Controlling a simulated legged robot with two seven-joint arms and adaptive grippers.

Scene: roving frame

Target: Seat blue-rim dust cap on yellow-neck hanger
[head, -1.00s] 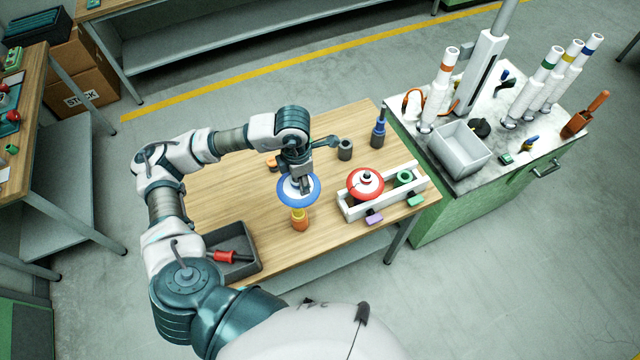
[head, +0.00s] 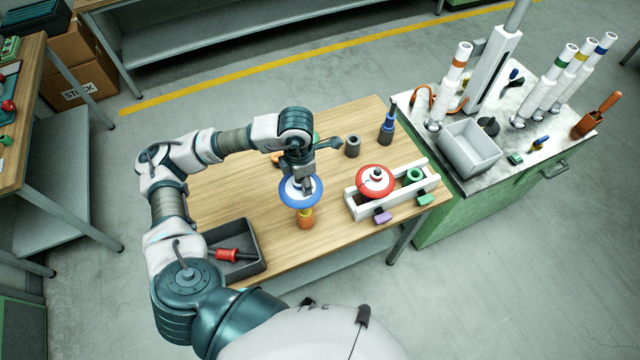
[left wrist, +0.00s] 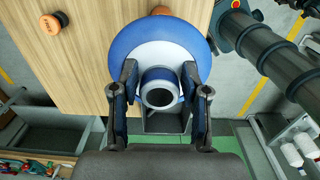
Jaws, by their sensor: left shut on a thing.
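The blue-rim dust cap (head: 314,197) is a blue disc with a white middle and a raised hub. My left gripper (head: 304,188) is shut on the hub and holds the cap over the table. In the left wrist view the fingers flank the hub of the cap (left wrist: 160,45). An orange piece with a yellow neck (head: 306,220), apparently the yellow-neck hanger, stands upright just below the cap in the head view. The cap hides its top, so I cannot tell whether they touch. My right gripper is not in view.
A white rack (head: 352,202) at the right holds a red disc (head: 375,180) and a green ring (head: 414,175). A dark tray (head: 262,262) with a red-handled tool lies front left. A grey cylinder (head: 353,147) and a blue-necked piece (head: 387,128) stand behind.

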